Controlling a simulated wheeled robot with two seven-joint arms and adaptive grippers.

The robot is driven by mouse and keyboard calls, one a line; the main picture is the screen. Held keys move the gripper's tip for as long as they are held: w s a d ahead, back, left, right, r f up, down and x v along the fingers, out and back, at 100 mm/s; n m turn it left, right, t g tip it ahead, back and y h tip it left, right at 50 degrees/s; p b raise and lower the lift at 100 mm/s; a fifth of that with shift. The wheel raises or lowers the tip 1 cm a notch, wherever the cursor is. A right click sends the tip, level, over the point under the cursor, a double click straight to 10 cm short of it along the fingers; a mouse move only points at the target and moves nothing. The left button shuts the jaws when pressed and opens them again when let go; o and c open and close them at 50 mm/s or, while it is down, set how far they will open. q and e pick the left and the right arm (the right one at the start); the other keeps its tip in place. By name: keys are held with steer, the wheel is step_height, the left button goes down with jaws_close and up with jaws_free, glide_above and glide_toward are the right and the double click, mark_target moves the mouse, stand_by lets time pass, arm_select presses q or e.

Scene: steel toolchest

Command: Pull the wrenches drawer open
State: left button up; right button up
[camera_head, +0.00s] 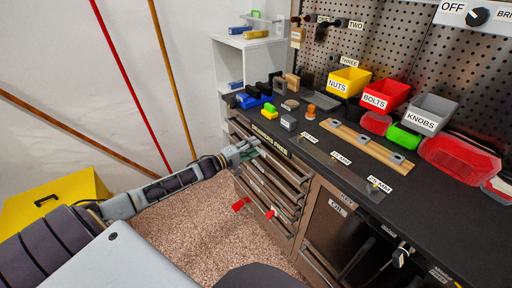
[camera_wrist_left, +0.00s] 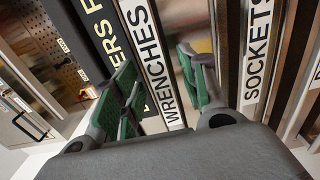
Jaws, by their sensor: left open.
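The wrenches drawer shows in the left wrist view by its white WRENCHES label (camera_wrist_left: 158,68), which lies between my open fingers. My left gripper (camera_wrist_left: 160,82) has green finger pads, one on each side of the label; no firm hold shows. In the head view my left gripper (camera_head: 248,150) is at the upper drawers of the steel toolchest (camera_head: 302,180), just below the DRAWERS FREE strip, and covers part of their fronts. I cannot tell whether the fingers touch the drawer. My right gripper is not in view.
The SOCKETS drawer label (camera_wrist_left: 257,50) is right beside it in the wrist view. Red pieces (camera_head: 240,204) stick out at the lower drawers. The worktop (camera_head: 428,200) holds bins and a wooden strip (camera_head: 357,146). The speckled floor (camera_head: 190,225) before the drawers is clear.

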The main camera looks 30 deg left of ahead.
arm_select(q)
steer(key=shift+x, duration=0.9)
jaws_close()
